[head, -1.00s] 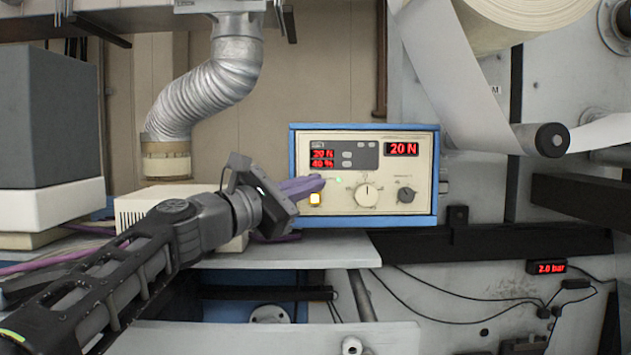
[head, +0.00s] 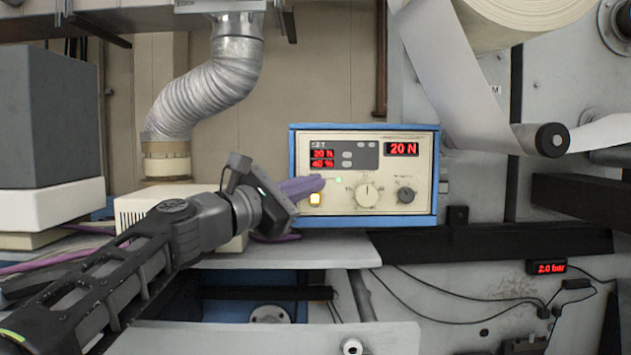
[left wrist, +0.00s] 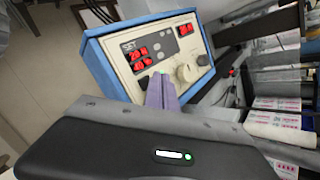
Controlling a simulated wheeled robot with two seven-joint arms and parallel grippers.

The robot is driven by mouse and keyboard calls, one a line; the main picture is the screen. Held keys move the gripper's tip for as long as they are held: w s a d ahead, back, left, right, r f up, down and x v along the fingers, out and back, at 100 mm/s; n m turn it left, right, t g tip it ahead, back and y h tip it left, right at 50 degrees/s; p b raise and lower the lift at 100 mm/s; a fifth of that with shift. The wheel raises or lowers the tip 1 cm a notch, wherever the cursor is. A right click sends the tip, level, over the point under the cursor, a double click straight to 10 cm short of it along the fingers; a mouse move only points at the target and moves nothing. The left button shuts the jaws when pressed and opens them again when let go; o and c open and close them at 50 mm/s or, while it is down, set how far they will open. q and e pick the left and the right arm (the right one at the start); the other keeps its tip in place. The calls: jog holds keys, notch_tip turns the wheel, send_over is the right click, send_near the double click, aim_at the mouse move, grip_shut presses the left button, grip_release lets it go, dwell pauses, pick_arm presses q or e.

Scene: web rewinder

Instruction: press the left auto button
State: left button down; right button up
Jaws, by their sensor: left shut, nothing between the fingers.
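The control box (head: 380,146) has a blue frame and a cream panel with red displays, small keys and two knobs. It also shows in the left wrist view (left wrist: 125,43). A lit yellow-white button (head: 315,199) sits at the panel's lower left, and a green light (head: 338,180) glows to its upper right. My left gripper (head: 318,184) is shut and empty, its purple fingers pointing at the panel's left part just above the lit button. In the left wrist view the fingers (left wrist: 161,88) overlap the panel's lower edge; whether they touch it I cannot tell. My right gripper is not in view.
The box stands on a grey shelf (head: 300,250). A cream unit (head: 160,203) lies behind my left arm, below a silver duct (head: 205,98). A paper web (head: 445,75) and roller (head: 551,140) are on the right. A 2.0 bar display (head: 546,267) sits lower right.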

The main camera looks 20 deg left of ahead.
pick_arm(q)
jog(key=shift+w, duration=0.15)
jog(key=shift+w+a, duration=0.2)
jog(key=shift+w, duration=0.05)
jog(key=shift+w+a+p, duration=0.15)
jog(key=shift+w+p, duration=0.15)
jog(key=shift+w, duration=0.05)
dwell(0.7)
jog(key=shift+s+d+b, duration=0.3)
jog(key=shift+s+d, duration=0.1)
jog(key=shift+s, duration=0.4)
jog(key=shift+s+d+b, duration=0.2)
jog(key=shift+s+d, duration=0.25)
jog(key=shift+s, duration=0.45)
jog(key=shift+s+d+b, duration=0.25)
jog(key=shift+s+d, duration=0.15)
jog(key=shift+s, duration=0.5)
jog(key=shift+s+d+b, duration=0.2)
jog(key=shift+s+d, duration=0.25)
jog(key=shift+s, duration=0.45)
jog(key=c, duration=2.2)
grip_release()
